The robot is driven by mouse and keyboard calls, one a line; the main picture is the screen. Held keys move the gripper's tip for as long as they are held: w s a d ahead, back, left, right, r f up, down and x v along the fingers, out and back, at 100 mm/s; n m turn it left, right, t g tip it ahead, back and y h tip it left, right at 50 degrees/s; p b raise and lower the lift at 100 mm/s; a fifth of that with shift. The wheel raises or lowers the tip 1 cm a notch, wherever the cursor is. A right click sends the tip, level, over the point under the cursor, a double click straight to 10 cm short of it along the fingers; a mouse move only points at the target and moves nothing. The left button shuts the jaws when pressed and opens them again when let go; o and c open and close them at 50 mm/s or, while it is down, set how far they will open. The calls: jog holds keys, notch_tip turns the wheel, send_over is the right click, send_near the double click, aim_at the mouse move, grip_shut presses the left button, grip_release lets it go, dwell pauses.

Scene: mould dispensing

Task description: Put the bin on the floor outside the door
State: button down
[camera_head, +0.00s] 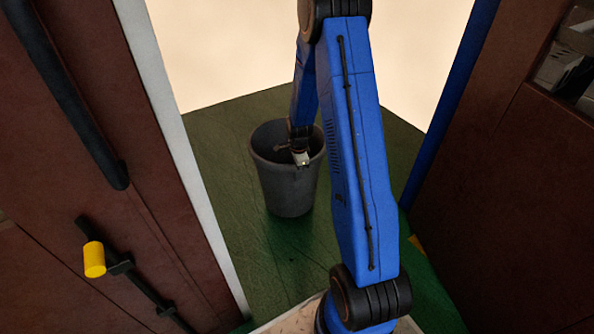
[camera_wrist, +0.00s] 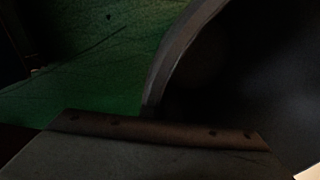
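The grey bin (camera_head: 287,192) stands upright in the opening between the two brown sides in the head view. It seems to be on the green floor, but I cannot tell whether its base touches. My gripper (camera_head: 301,158) is at the bin's mouth, its end just inside the rim as seen from the head. In the wrist view the bin's curved rim (camera_wrist: 176,50) runs down to behind my gripper (camera_wrist: 155,130), with the dark inside of the bin at right. The fingertips are not clearly visible, so I cannot tell whether they are closed on the rim.
Green floor (camera_head: 225,135) surrounds the bin and ends at a pale area (camera_head: 220,50) behind. At left is a brown panel with a white edge (camera_head: 180,150), dark bars and a yellow cylinder (camera_head: 94,259). At right are a blue post (camera_head: 450,100) and a brown cabinet (camera_head: 500,190).

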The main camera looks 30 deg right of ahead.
jog(key=shift+w+f, duration=0.1)
jog(key=shift+f, duration=2.1)
jog(key=c, duration=2)
grip_release()
